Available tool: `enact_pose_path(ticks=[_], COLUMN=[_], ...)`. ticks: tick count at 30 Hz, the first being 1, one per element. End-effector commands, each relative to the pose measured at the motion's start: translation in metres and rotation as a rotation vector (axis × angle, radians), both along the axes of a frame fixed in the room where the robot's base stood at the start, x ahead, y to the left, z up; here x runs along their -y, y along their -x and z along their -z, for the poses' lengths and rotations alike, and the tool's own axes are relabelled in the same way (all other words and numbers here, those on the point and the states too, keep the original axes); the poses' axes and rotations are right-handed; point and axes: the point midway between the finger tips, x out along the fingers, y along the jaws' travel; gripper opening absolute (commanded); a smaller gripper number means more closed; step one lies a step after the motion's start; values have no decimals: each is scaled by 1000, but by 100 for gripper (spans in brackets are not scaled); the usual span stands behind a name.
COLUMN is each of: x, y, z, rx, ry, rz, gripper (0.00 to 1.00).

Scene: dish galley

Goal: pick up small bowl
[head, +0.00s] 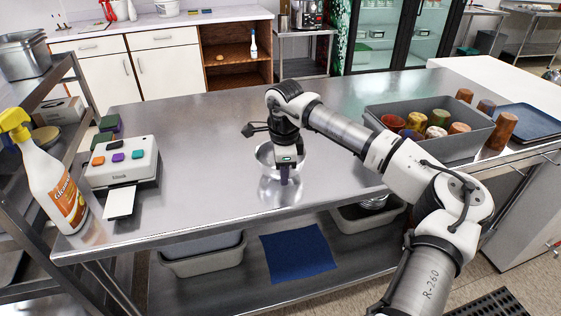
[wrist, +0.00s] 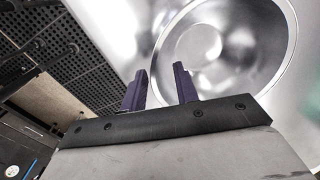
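The small bowl (head: 264,154) is a shiny metal bowl standing upright on the steel table, near its middle. My gripper (head: 285,182) points down in front of it and hides part of it in the head view. In the wrist view the bowl (wrist: 232,42) fills the upper right, and its inside is empty. There my gripper (wrist: 160,88) is open, with its two dark fingers apart and nothing held. The right finger overlaps the bowl's near-left rim in the picture and the left finger lies outside it. I cannot tell whether either finger touches the rim.
A grey bin (head: 455,143) of colored cups stands at the right, with a brown cup (head: 502,131) and a blue tray (head: 530,122) beside it. At the left are a label-printer-like device (head: 122,162) and a spray bottle (head: 50,185). The table around the bowl is clear.

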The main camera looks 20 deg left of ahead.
Motion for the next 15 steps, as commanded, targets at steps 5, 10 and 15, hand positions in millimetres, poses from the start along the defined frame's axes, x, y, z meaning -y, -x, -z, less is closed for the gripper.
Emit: enact_pose_path(ticks=[5,10,15], x=[0,0,0], y=[0,0,0], z=[0,0,0], rx=[0,0,-2], ry=[0,0,1], rz=[0,0,0], gripper=[21,0,0])
